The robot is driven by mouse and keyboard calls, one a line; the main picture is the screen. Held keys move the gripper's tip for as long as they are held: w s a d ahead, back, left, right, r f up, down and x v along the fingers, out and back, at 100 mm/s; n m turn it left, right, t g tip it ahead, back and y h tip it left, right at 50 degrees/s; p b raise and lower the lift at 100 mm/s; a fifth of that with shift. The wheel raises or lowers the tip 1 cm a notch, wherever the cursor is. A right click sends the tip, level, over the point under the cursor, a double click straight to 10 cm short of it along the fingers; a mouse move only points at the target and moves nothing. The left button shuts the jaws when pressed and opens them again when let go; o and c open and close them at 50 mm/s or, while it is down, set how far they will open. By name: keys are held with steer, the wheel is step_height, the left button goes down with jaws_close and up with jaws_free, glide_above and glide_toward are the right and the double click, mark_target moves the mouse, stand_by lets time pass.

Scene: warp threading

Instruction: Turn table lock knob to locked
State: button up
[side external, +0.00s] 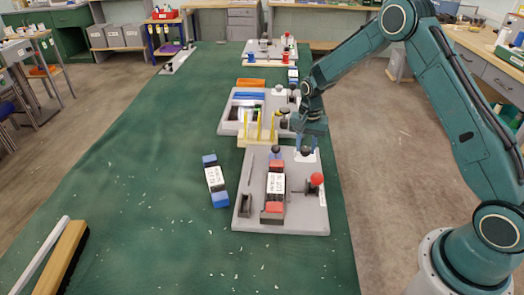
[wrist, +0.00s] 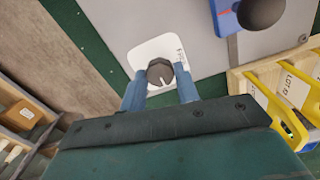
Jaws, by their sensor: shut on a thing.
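The lock knob (wrist: 160,71) is dark and faceted, with a white pointer line. It sits on a white label plate (wrist: 151,52) at the corner of a grey board in the wrist view. The pointer slants toward the lower right of that picture. My gripper (wrist: 160,77) has its two blue fingers on either side of the knob, shut on it. In the side view my gripper (side external: 306,142) reaches down over the knob (side external: 305,151) at the back right of the near grey board (side external: 305,218). The print on the plate is too small to read.
A blue piece with a black ball (side external: 276,152) stands left of the knob. A red ball handle (side external: 317,179) and a labelled red-ended block (side external: 275,184) are nearer. A wooden rack with yellow pegs (side external: 258,139) stands behind. A blue-ended block (side external: 215,180) lies on the green table.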

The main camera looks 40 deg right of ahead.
mark_target(305, 148)
stand_by(0.4)
steer(key=o, duration=1)
steer(key=shift+r, duration=0.15)
step_height(305, 148, up, 14)
steer(key=shift+f, duration=0.2)
steer(key=shift+r, duration=0.1)
